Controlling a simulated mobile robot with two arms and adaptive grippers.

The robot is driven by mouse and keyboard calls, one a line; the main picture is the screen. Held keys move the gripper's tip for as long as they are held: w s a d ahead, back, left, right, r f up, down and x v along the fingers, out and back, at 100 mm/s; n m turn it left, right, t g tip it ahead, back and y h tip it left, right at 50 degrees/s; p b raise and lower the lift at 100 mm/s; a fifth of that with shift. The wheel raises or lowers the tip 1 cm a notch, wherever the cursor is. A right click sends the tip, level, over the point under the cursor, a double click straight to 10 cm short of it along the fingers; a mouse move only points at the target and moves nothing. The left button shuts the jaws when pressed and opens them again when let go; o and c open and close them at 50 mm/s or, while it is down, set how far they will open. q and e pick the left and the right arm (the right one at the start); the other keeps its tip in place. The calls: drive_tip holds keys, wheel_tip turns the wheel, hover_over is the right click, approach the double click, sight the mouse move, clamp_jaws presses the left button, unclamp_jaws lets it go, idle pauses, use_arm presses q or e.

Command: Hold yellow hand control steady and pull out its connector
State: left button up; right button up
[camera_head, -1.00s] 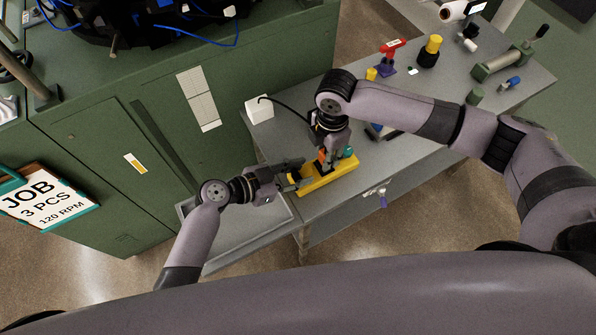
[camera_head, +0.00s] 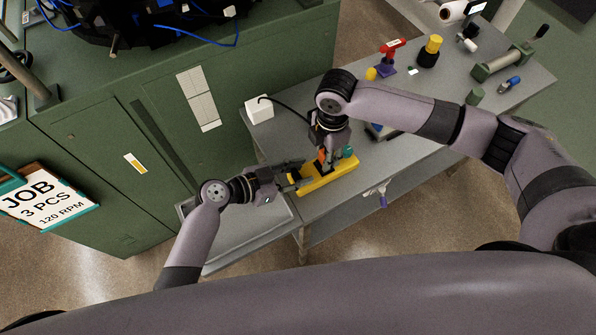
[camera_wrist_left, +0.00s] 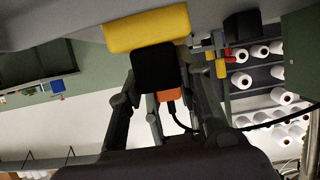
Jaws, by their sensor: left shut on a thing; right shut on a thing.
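The yellow hand control (camera_head: 328,178) lies on the grey bench, and its yellow body shows at the top of the left wrist view (camera_wrist_left: 148,28). My left gripper (camera_head: 292,174) is shut on its near left end. A dark block (camera_wrist_left: 158,66) sits between the left fingers in the wrist view. My right gripper (camera_head: 325,150) points down over the hand control, shut on the orange connector (camera_head: 321,156). The connector also shows in the wrist view (camera_wrist_left: 169,95), with a black cable leaving it. Whether the connector is still seated is hidden.
A white box (camera_head: 260,109) with the black cable stands at the bench's back left edge. A teal knob (camera_head: 347,152) is beside the right gripper. A red-and-purple tool (camera_head: 389,57) and a yellow-topped bottle (camera_head: 431,50) stand farther right. A green cabinet (camera_head: 120,150) borders the left.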

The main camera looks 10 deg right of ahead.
use_arm(q)
drive_tip(key=shift+s+f+b, duration=0.35)
drive_tip(key=shift+b, duration=0.15)
use_arm(e)
drive_tip(key=shift+s+f, duration=0.25)
drive_tip(key=shift+f, duration=0.4)
clamp_jaws()
drive_tip(key=o, duration=0.6)
unclamp_jaws()
drive_tip(key=shift+c, duration=0.2)
use_arm(q)
drive_tip(key=shift+a+f, duration=0.15)
use_arm(e)
drive_tip(key=shift+w+r, duration=0.1)
drive_tip(key=shift+r, duration=0.05)
drive_tip(key=c, duration=0.5)
use_arm(q)
drive_tip(key=o, duration=0.5)
use_arm(e)
clamp_jaws()
use_arm(q)
drive_tip(key=shift+w, duration=0.15)
clamp_jaws()
use_arm(e)
drive_tip(key=shift+w+r, duration=0.1)
use_arm(q)
drive_tip(key=shift+w+r, duration=0.1)
drive_tip(key=shift+r, duration=0.1)
use_arm(e)
drive_tip(key=shift+r, duration=1.65)
